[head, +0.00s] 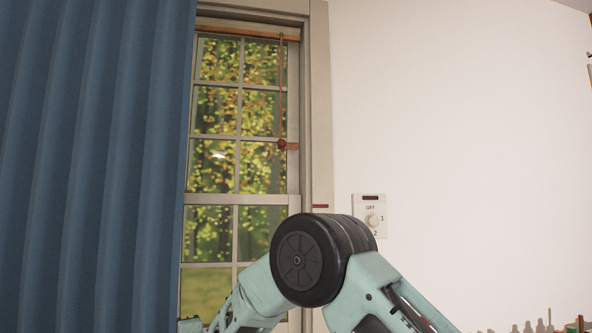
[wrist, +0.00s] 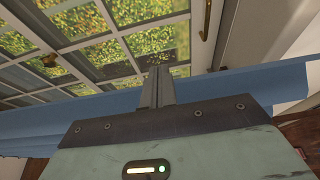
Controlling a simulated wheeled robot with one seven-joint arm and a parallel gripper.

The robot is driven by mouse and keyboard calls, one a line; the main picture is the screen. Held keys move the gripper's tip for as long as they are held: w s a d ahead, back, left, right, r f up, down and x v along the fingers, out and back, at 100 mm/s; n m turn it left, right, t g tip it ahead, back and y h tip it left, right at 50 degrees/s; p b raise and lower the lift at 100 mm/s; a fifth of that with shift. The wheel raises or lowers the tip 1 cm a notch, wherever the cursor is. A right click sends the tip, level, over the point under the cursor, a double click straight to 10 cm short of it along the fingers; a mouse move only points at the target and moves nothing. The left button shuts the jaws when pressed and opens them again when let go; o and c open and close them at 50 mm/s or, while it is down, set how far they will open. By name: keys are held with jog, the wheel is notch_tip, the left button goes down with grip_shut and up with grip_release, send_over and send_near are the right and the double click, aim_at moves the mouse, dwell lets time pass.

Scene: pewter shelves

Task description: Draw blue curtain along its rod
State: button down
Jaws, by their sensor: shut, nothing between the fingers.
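The blue curtain (head: 90,160) hangs in folds over the left side of the head view and covers the window's left part. A wooden rod (head: 245,33) runs along the window top. In the wrist view a wide blue band of cloth, which looks like the curtain (wrist: 40,122), stretches across behind my gripper (wrist: 160,72). My gripper's fingers are together, empty, pointing up toward the panes. I cannot tell whether they touch the cloth. In the head view my gripper is not visible; my arm bends in front of the window's lower right.
The window (head: 240,120) is uncovered right of the curtain. A thin pull (head: 281,90) with a red knob (head: 282,143) hangs at its right side. A dial switch (head: 370,216) is on the white wall. Small items (head: 540,326) line the lower right edge.

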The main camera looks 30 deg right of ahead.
jog(key=w+a+p, duration=0.4)
jog(key=a+p, duration=0.1)
jog(key=a, duration=1)
jog(key=shift+w+p, duration=0.15)
jog(key=shift+p, duration=0.2)
jog(key=shift+a, duration=0.1)
